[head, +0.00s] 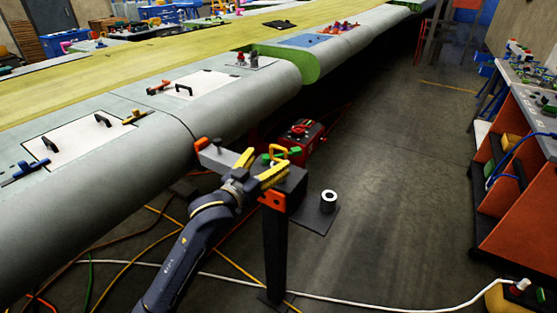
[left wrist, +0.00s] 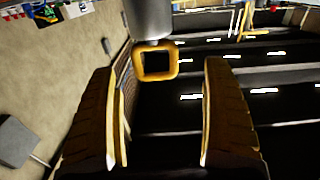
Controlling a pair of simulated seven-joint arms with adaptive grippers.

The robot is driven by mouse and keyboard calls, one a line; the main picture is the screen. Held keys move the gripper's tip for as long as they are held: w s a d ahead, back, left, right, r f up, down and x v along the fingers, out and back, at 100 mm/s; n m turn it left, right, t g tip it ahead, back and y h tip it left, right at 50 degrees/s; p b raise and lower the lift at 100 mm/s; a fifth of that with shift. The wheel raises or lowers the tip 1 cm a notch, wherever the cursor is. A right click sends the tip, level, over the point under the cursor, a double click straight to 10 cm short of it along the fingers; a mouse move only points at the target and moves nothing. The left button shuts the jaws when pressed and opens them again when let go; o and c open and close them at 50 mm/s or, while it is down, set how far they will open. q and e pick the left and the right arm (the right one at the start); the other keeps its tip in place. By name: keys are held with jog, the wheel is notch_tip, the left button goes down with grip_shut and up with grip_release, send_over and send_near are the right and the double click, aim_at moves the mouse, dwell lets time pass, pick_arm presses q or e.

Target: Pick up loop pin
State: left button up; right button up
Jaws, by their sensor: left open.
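The loop pin shows in the left wrist view as a yellow-orange squared loop (left wrist: 156,45) joined to a grey cylinder (left wrist: 152,16) at the top edge. In the head view, an orange loop (head: 278,147) stands over the dark top of a post, partly hidden by my gripper. My left gripper (head: 268,160) is at the post top, its yellow fingers spread. In the left wrist view the open fingers (left wrist: 160,66) lie on either side of the loop, with visible gaps. My right gripper is not in view.
The dark post (head: 275,250) stands on the floor beside the long grey wing (head: 215,95). A red toolbox (head: 300,137) is behind it, and a grey ring-shaped part (head: 328,198) is to the right. Cables cross the floor. The aisle at right is clear up to an orange bench (head: 515,190).

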aim_at(279, 162)
pick_arm(q)
jog(key=shift+d+x, duration=0.25)
jog(key=shift+x, duration=2.3)
jog(key=shift+s+f, duration=0.1)
jog(key=shift+s, duration=0.05)
jog(key=c, duration=1.4)
